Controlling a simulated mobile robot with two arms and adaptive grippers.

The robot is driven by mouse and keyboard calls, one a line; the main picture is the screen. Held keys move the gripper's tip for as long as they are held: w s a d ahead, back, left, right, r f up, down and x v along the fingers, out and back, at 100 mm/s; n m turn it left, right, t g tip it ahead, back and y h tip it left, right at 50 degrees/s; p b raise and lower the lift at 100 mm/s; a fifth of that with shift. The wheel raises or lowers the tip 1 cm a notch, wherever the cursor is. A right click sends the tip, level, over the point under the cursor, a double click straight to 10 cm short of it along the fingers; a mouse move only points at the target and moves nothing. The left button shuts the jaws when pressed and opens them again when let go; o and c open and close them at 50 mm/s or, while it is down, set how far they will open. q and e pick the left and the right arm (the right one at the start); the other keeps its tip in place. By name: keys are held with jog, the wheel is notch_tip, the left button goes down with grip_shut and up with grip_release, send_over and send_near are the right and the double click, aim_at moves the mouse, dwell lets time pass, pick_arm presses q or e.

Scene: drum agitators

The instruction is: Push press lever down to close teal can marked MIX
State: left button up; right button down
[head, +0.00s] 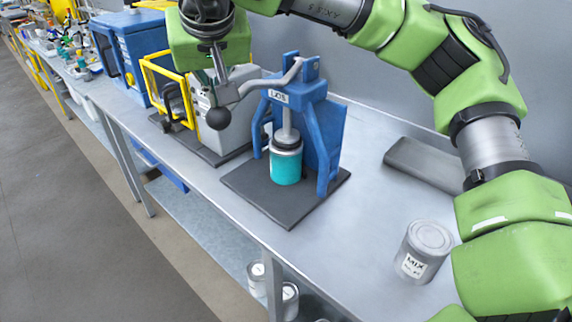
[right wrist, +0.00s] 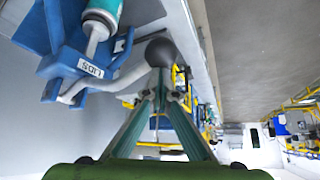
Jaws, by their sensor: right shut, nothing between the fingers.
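The blue press (head: 325,130) labelled LIDS stands on a dark base plate (head: 250,195). A teal can (head: 286,167) stands upright under its ram, with a dark grey top at the ram's lower end; no MIX marking shows on it. The grey press lever (head: 262,84) slopes down leftward to a black ball knob (head: 218,118), which also shows in the right wrist view (right wrist: 160,51). My right gripper (head: 220,82) is shut and empty, right by the knob and lever end; its fingertips (right wrist: 160,86) point at the knob, contact unclear. My left gripper is not in view.
A grey can marked MIX (head: 427,250) stands at the bench's right front. A grey flat block (head: 425,163) lies at the back. A yellow-framed machine (head: 170,92) and a blue cabinet (head: 125,50) stand left of the press. The bench between press and MIX can is clear.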

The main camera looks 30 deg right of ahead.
dwell(0.4)
jog(key=shift+s+a+r+p, duration=0.1)
jog(key=shift+a+r+p, duration=0.1)
jog(key=shift+r+p, duration=0.85)
jog(key=shift+a+r+p, duration=0.2)
jog(key=shift+r+p, duration=0.75)
jog(key=shift+r, duration=0.1)
notch_tip(320, 180, up, 13)
jog(key=d+p, duration=0.2)
jog(key=p, duration=0.9)
jog(key=shift+w, duration=0.4)
notch_tip(320, 180, up, 7)
jog(key=p, duration=0.6)
jog(key=shift+f, duration=0.15)
